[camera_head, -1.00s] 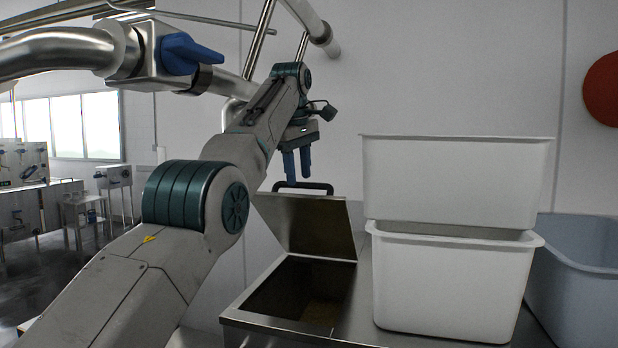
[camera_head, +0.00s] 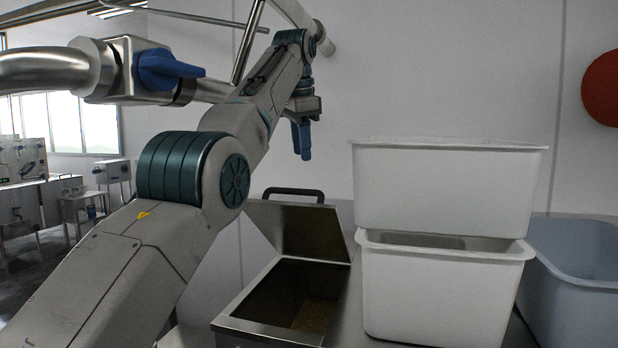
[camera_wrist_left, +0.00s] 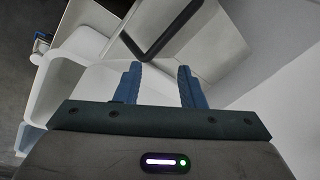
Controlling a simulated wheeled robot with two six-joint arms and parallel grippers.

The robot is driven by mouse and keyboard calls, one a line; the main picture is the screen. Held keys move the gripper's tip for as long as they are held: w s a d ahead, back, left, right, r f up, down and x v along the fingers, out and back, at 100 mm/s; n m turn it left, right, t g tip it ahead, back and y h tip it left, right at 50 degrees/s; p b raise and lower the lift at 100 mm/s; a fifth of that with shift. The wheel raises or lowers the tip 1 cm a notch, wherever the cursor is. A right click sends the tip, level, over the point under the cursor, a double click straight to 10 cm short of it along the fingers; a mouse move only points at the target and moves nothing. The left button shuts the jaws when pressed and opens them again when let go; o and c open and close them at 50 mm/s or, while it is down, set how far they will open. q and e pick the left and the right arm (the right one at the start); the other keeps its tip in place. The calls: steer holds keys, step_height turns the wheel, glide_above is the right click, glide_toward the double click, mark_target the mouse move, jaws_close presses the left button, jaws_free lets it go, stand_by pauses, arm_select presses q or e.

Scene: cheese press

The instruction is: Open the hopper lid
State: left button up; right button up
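The hopper lid (camera_head: 300,228) is a grey metal plate that stands raised and tilted back at the rear of the hopper. A black bar handle (camera_head: 293,191) runs along its top edge; it also shows in the left wrist view (camera_wrist_left: 157,52). The hopper (camera_head: 268,331) is a metal box with its mouth uncovered and a brownish interior. My left gripper (camera_head: 302,140) hangs above the handle, apart from it. In the left wrist view its blue fingers (camera_wrist_left: 160,85) are spread with nothing between them. My right gripper is not in view.
Two stacked white tubs (camera_head: 440,255) stand close to the hopper's right side. A blue-grey bin (camera_head: 580,265) is further right. A metal pipe with a blue valve handle (camera_head: 165,70) crosses the upper left near my left arm. A wall lies behind the hopper.

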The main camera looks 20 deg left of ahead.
mark_target(306, 191)
arm_select(q)
steer(key=f+m+b, duration=0.1)
steer(key=f+m, duration=0.1)
steer(key=w+f+m+b, duration=0.1)
steer(key=f+m+b, duration=0.1)
steer(key=f, duration=0.1)
steer(key=w+f+m+b, duration=0.1)
steer(key=f+m+b, duration=0.1)
steer(key=f+m, duration=0.1)
steer(key=shift+d+f, duration=0.2)
steer(key=shift+d, duration=0.1)
stand_by(0.4)
jaws_close()
